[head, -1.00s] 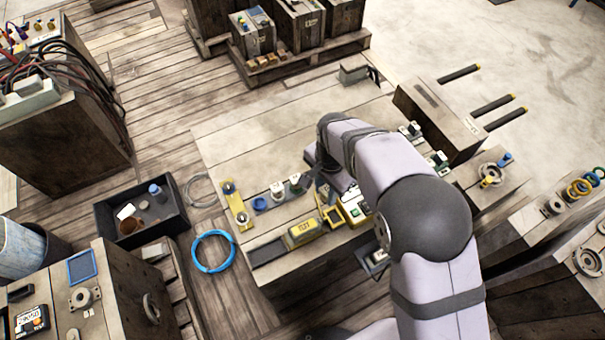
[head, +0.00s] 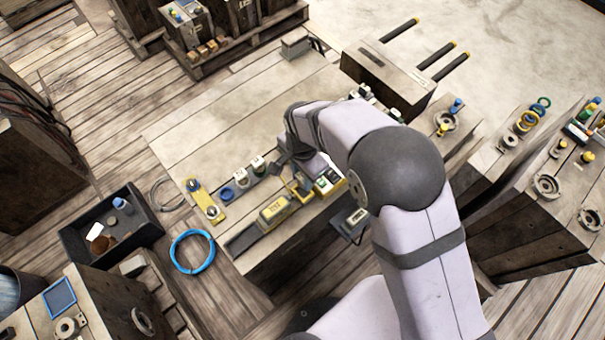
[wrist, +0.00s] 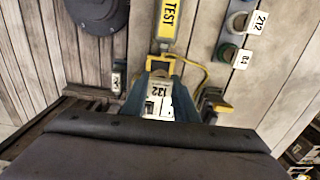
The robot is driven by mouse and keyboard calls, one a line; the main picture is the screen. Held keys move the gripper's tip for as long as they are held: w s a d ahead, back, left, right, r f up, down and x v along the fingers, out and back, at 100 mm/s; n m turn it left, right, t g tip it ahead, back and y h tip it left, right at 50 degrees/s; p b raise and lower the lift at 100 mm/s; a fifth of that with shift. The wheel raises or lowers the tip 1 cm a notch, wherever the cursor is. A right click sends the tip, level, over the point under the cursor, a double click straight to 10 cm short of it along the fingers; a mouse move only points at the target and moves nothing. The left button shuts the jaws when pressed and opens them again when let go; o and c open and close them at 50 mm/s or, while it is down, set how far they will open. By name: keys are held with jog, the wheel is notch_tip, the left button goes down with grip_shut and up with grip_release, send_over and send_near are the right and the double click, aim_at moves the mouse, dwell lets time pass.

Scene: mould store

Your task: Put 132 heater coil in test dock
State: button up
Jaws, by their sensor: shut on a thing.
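The 132 heater coil (wrist: 157,103) shows its white label in the wrist view, between the two dark blue fingers of my gripper (wrist: 160,88). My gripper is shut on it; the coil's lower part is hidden. The test dock's yellow TEST label (wrist: 170,18) is just beyond the fingertips, and a thin yellow line curves beside them. In the head view the yellow TEST block (head: 275,209) sits near the bench's front edge, with a yellow frame (head: 304,190) to its right. My wrist largely hides the coil there. I cannot tell whether the coil touches the dock.
Labelled parts 212 (wrist: 260,22) and 84 (wrist: 241,59) stand right of the dock in the wrist view. A yellow plate (head: 203,201) with knobs lies at the bench's left end. The back of the bench (head: 270,105) is mostly clear. A dark bin (head: 145,235) stands left.

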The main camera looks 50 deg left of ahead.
jog(key=shift+f+b, duration=1.05)
jog(key=shift+f, duration=0.75)
jog(key=shift+f+b, duration=0.4)
jog(key=shift+f, duration=0.45)
dwell(1.0)
jog(key=o, duration=1.6)
jog(key=shift+r, duration=0.15)
jog(key=shift+r+p, duration=2.75)
jog(key=shift+r, duration=0.85)
